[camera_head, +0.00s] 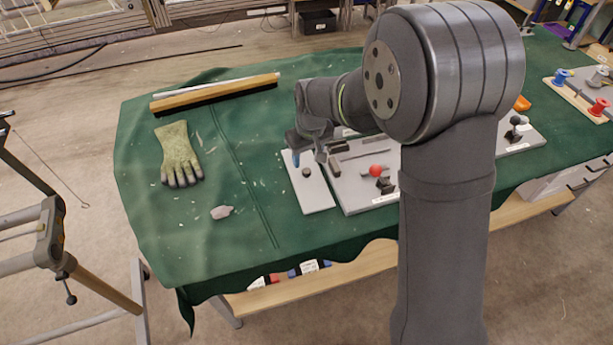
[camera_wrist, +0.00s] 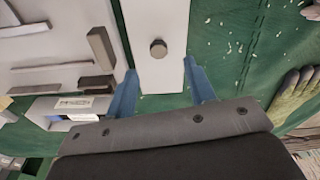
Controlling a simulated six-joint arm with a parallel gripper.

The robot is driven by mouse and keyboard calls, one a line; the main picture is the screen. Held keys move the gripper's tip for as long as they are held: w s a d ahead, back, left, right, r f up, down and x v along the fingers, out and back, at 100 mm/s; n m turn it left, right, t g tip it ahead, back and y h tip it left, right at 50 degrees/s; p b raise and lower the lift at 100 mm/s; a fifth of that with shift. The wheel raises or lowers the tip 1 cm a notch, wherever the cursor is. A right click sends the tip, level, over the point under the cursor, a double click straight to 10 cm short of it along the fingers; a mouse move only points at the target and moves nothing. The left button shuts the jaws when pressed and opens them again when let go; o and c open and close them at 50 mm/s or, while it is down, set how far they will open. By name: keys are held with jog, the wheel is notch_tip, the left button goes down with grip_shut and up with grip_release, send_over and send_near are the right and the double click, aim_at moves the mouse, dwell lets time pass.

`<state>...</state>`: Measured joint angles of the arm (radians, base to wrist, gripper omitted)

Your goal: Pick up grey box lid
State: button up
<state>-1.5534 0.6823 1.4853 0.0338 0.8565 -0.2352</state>
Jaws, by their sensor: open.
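The grey box lid (camera_head: 313,190) is a flat pale rectangle with a small dark round knob, lying near the middle of the green-covered table. In the wrist view the lid (camera_wrist: 165,22) and its knob (camera_wrist: 158,48) show just beyond my fingertips. My gripper (camera_wrist: 160,68) is open and empty, its two blue fingers on either side of the lid's width. In the head view my gripper (camera_head: 296,150) is over the lid's far end. The knob is not between the fingers. Whether the fingers touch the lid cannot be told.
A grey board (camera_head: 350,205) with bars and a red ball (camera_head: 375,171) lies right beside the lid. A work glove (camera_head: 178,155), a wooden brush (camera_head: 215,93) and a grey lump (camera_head: 222,212) lie to the left. Cloth left of the lid is mostly clear. My arm hides part of the table.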

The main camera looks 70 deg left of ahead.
aim_at(306, 170)
jog(key=shift+a+f, duration=0.2)
jog(key=shift+f, duration=1.35)
jog(key=shift+a+f, duration=0.2)
jog(key=shift+f, duration=1.3)
jog(key=shift+c, duration=0.4)
grip_shut()
